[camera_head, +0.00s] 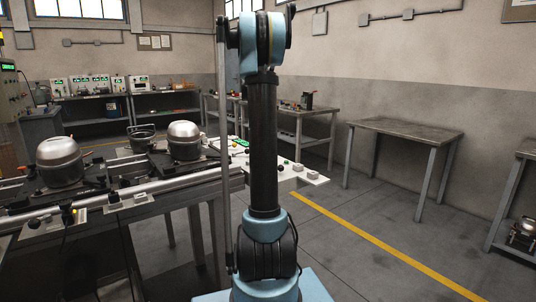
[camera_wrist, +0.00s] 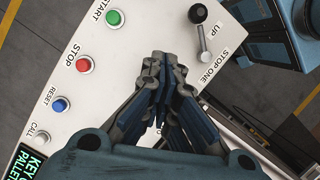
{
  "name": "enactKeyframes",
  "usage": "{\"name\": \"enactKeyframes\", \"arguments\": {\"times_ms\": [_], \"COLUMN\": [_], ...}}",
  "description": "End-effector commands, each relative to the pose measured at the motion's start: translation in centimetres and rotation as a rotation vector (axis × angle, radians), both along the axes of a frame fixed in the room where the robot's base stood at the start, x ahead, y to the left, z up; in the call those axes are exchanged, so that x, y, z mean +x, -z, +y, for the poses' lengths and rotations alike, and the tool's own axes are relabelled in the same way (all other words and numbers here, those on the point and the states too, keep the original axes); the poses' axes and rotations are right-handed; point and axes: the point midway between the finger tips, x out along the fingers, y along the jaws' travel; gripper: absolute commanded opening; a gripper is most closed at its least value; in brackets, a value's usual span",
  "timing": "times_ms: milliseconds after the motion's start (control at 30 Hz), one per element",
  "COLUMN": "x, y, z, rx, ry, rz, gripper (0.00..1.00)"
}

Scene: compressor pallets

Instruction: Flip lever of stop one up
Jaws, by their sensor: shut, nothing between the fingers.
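The stop one lever (camera_wrist: 200,30) shows in the wrist view at the top right of a white panel (camera_wrist: 130,35). It has a black ball knob and a metal shaft, beside the printed words UP and STOP ONE. The knob lies toward the top of the picture, away from the STOP ONE label. My gripper (camera_wrist: 164,60) is shut and empty over the panel, to the lower left of the lever and apart from it in the picture. In the head view the white panel (camera_head: 312,177) is partly hidden behind my arm, and my gripper is hidden.
A green START button (camera_wrist: 113,18), a red STOP button (camera_wrist: 84,64), a blue RESET button (camera_wrist: 60,104) and a white CALL button (camera_wrist: 43,138) line the panel. Compressors (camera_head: 60,160) stand on the conveyor at left. A bare table (camera_head: 405,130) stands at right; the floor between is clear.

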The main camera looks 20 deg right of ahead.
Motion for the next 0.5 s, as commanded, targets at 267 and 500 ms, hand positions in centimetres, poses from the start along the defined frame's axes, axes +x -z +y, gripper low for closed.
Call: {"name": "enactKeyframes", "arguments": {"times_ms": [267, 500], "x": [0.7, 0.8], "y": [-2.5, -2.7], "z": [0.2, 0.2], "rx": [0.0, 0.0], "ry": [0.0, 0.0], "rz": [0.0, 0.0], "gripper": [0.0, 0.0]}}
